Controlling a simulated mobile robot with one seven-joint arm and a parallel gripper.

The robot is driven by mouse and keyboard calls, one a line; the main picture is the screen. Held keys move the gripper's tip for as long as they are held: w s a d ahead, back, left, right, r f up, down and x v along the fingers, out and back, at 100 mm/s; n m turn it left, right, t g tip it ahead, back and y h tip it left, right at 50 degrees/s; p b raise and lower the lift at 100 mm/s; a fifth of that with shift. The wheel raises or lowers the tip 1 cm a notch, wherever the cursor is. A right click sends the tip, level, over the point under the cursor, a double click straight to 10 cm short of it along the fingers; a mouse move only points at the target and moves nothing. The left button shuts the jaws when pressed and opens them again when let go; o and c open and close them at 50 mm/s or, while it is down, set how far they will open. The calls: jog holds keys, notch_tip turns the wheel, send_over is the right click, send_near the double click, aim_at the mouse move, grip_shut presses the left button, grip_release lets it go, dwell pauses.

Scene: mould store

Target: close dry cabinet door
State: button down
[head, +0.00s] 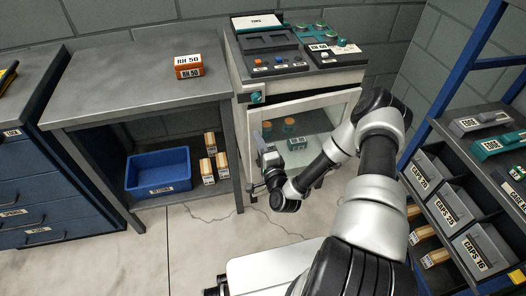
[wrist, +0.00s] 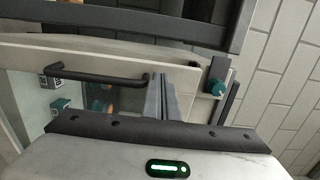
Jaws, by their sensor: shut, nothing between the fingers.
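The dry cabinet (head: 300,81) is pale, with a glass-fronted door (head: 325,118); jars and a small box show behind the glass. I cannot tell how far the door stands from its frame. In the wrist view the pale door frame (wrist: 190,72) carries a dark bar handle (wrist: 97,75). A teal knob (wrist: 218,88) is to the right; it also shows in the head view (head: 256,97). My gripper (head: 259,138) is shut and empty at the left part of the door front. In the wrist view its fingers (wrist: 161,84) are beside the handle's right end; contact is unclear.
Left of the cabinet, a grey bench (head: 130,78) holds an orange box (head: 188,67), with a blue bin (head: 158,172) and small boxes below. A blue drawer unit (head: 50,200) is far left. A shelf rack with grey bins (head: 455,211) is at right. Floor (head: 190,240) in front is clear.

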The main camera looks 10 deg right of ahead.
jog(key=shift+w, duration=1)
jog(key=shift+a, duration=0.1)
